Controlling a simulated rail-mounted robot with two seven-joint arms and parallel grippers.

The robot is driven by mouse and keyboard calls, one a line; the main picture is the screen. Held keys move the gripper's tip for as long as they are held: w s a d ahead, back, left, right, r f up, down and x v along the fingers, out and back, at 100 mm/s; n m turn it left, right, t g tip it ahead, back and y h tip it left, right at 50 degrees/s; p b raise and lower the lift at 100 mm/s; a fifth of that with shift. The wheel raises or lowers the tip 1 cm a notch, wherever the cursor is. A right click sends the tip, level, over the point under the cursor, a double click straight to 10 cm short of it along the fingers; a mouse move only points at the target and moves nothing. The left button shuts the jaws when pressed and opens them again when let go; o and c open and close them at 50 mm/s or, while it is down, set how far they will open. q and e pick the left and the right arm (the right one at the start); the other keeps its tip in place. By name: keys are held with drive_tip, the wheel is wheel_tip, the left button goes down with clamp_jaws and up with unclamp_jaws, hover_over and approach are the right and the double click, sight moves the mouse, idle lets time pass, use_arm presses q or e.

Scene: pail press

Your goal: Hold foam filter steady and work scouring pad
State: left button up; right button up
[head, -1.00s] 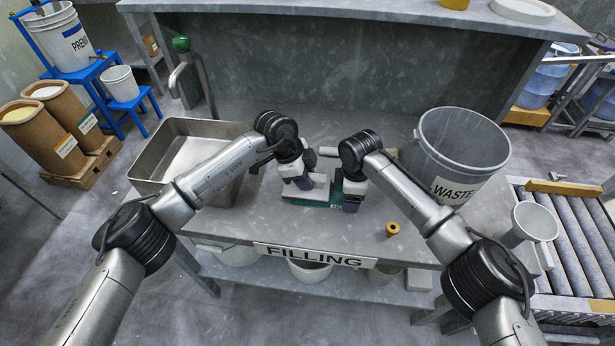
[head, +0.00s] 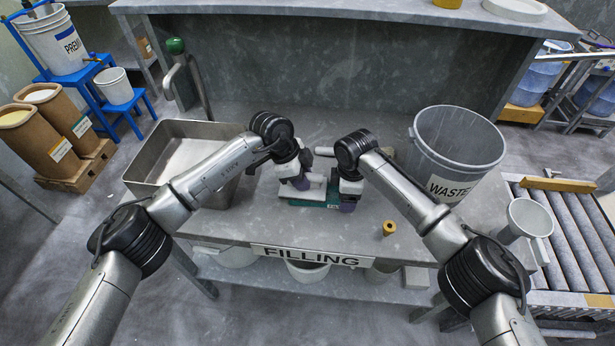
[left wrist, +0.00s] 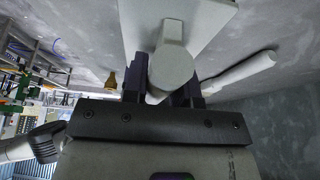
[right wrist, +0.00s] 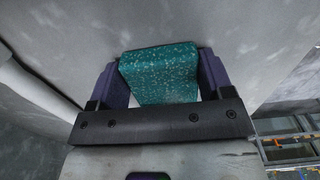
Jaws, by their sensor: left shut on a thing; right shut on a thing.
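A teal, speckled slab, by its look the scouring pad (right wrist: 160,72), lies at the middle of the filling table in the head view (head: 321,205). My right gripper (head: 349,203) is shut on it; in the right wrist view the fingers stand on both sides of it. A pale block with a rounded knob (left wrist: 173,68), which I take for the foam filter, shows in the left wrist view. My left gripper (head: 301,183) is shut on the knob. In the head view the pale block (head: 315,190) is at the teal slab; the grippers partly hide their contact.
A steel basin (head: 150,179) stands left of the grippers and a grey waste bin (head: 420,150) to the right. A roller conveyor (head: 575,240) is at the right.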

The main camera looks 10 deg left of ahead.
use_arm(q)
drive_tip(key=shift+a, duration=0.15)
drive_tip(key=shift+r, duration=2)
drive_tip(key=shift+f, duration=0.2)
drive_tip(key=shift+f, duration=1)
drive_tip(key=shift+f, duration=0.85)
drive_tip(key=shift+r, duration=0.15)
drive_tip(key=shift+d, duration=1.05)
